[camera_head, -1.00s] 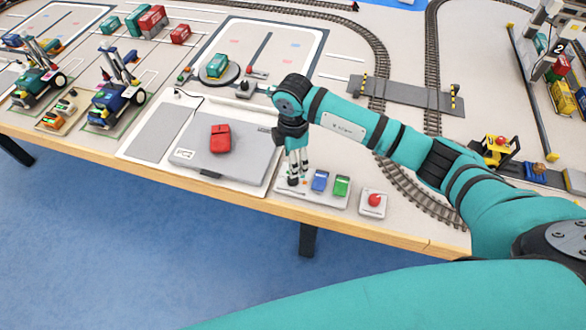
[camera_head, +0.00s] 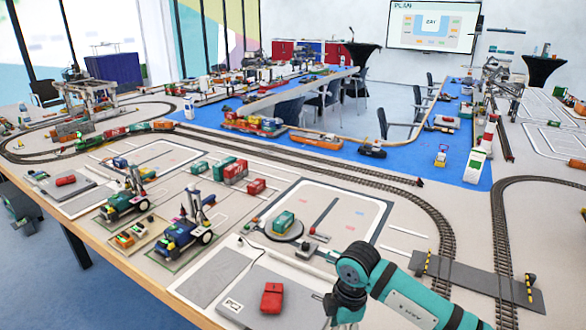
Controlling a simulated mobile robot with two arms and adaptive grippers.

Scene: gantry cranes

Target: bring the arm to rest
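My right arm (camera_head: 415,298) is teal with dark joints. It comes in at the bottom right of the head view and reaches left over the front of the table. Its wrist end (camera_head: 348,297) bends down, just right of a grey pad with a red block (camera_head: 271,297) on it. The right gripper's fingers are cut off by the bottom edge, so I cannot tell whether they are open or shut, or what is under them. My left arm and gripper are not in view.
Two toy vehicles (camera_head: 185,236) with raised masts stand left of the pad. A teal container (camera_head: 284,221) sits on a round plate behind the arm. Rail tracks (camera_head: 442,240) curve past a grey crossing (camera_head: 480,281).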

